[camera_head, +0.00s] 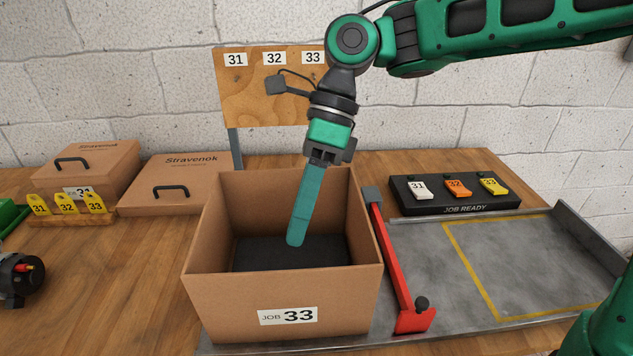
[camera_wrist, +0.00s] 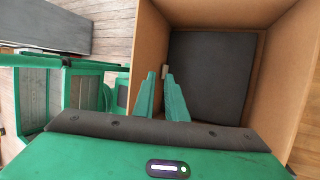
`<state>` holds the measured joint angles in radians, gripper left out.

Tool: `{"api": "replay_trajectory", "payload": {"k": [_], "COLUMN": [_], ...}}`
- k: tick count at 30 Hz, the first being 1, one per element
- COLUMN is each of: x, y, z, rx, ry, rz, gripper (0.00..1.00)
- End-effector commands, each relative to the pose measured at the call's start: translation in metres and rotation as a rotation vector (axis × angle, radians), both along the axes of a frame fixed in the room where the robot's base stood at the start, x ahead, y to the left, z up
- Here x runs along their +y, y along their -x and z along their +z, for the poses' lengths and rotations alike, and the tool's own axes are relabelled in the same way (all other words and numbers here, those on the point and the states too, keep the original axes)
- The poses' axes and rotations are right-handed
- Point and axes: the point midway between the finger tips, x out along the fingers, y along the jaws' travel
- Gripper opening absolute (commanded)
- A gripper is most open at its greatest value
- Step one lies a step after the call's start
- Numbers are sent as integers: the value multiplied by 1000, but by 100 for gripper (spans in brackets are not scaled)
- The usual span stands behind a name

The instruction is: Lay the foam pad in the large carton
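The large carton (camera_head: 225,300), labelled JOB 33, stands open-topped on the bench; its inner wall also shows in the wrist view (camera_wrist: 148,45). The dark foam pad (camera_head: 275,256) lies in the bottom of the carton and appears flat. In the wrist view the pad (camera_wrist: 208,75) covers most of the visible floor. My gripper (camera_head: 296,243) points down into the carton with its long green fingers above the pad. In the wrist view the fingers (camera_wrist: 161,75) are apart with nothing held between them. The front wall hides the pad's near edge in the head view.
A red lever (camera_head: 391,262) stands close to the carton's right side, beside a grey tray (camera_head: 430,260) with a clear yellow-outlined area. Closed cartons (camera_head: 172,182) and a numbered board (camera_head: 262,95) stand behind.

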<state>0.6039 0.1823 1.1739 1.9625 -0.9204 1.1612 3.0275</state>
Motion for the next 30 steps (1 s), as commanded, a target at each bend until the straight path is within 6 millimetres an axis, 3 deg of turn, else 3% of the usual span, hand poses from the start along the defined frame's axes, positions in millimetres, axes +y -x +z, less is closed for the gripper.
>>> {"api": "replay_trajectory", "payload": {"k": [21,30], "x": [-15,-17], "y": [-20,-22], "z": [45,49], "rx": [-3,-5], "ry": [-7,-5], "rz": [-1,-1], "gripper": [12,12]}}
